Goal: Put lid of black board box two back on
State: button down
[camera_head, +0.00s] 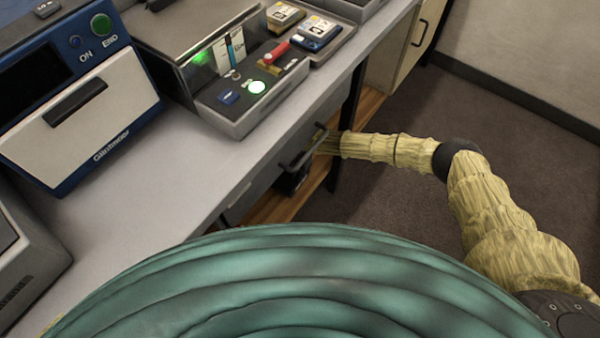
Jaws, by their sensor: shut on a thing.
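My gripper (327,142) is at the right end of a black bar handle (303,151) on the dark grey drawer front (262,183) under the desk. It is shut on the handle; its fingertips are small and partly hidden. I cannot tell which thing is black board box two. A grey box (240,122) on the desk has a raised panel at its left and holds a green light, a blue piece and a red-handled piece. No loose lid is clearly visible.
A blue and white machine (75,100) stands on the grey desk (165,190) at the left. A tray (335,47) with small boxed parts sits behind the grey box. Dark carpet (395,205) is clear at the right. My ribbed green body fills the bottom.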

jog(key=shift+f, duration=0.45)
jog(key=c, duration=1.5)
grip_release()
jog(key=shift+s+r, duration=0.1)
jog(key=shift+r, duration=4.15)
jog(key=shift+d, duration=0.1)
